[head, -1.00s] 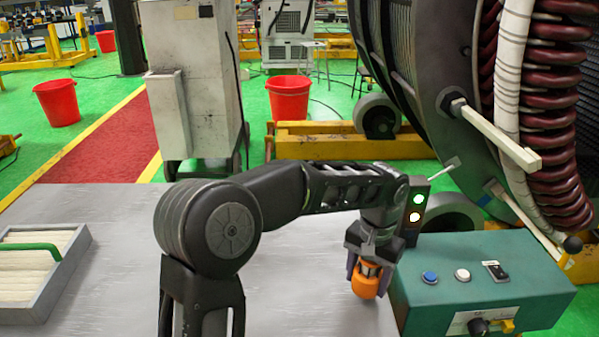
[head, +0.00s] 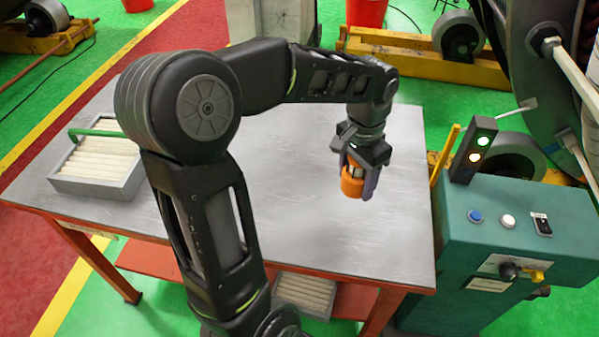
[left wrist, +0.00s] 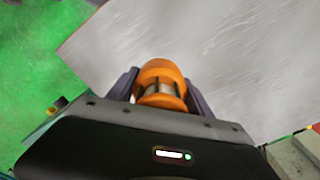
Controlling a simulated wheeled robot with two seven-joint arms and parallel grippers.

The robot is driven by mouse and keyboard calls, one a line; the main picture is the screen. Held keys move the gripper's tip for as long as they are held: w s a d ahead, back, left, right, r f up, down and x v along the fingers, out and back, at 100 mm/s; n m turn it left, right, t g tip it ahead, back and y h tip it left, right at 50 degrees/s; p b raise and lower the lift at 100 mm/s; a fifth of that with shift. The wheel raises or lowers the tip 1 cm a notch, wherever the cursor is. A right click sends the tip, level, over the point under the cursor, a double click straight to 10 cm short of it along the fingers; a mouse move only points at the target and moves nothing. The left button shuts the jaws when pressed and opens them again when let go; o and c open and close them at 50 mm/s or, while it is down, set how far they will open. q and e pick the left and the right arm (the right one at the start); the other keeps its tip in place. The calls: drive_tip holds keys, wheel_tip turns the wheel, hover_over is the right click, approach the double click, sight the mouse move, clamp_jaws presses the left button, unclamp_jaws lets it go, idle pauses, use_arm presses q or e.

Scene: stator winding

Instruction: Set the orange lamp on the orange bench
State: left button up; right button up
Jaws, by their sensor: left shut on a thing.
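The orange lamp (head: 352,183), a small orange cylinder with a dark-barred pale middle, is between the fingers of my left gripper (head: 361,178). The gripper points down and is shut on it. The lamp also shows in the left wrist view (left wrist: 161,82) between the two purple-grey fingers (left wrist: 160,88). The orange bench (head: 290,205) has a scratched grey metal top and orange-red legs. The lamp is over the right part of this top and looks raised above it. My right gripper is not in view.
A grey tray of pale rods with a green handle (head: 92,133) stands on the bench's left end. A teal control box (head: 515,225) with a signal light (head: 474,150) stands at the right edge. Another rod tray (head: 305,292) is on the lower shelf. The top around the lamp is clear.

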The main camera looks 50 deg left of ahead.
use_arm(q)
hover_over(350, 215)
drive_tip(key=shift+f+p, duration=0.4)
drive_tip(key=shift+f, duration=2.75)
drive_tip(key=shift+f, duration=1.85)
drive_tip(key=shift+f, duration=0.1)
drive_tip(key=o, duration=1.6)
wheel_tip(350, 215, up, 12)
drive_tip(key=shift+s+r, duration=0.1)
drive_tip(key=shift+s, duration=0.05)
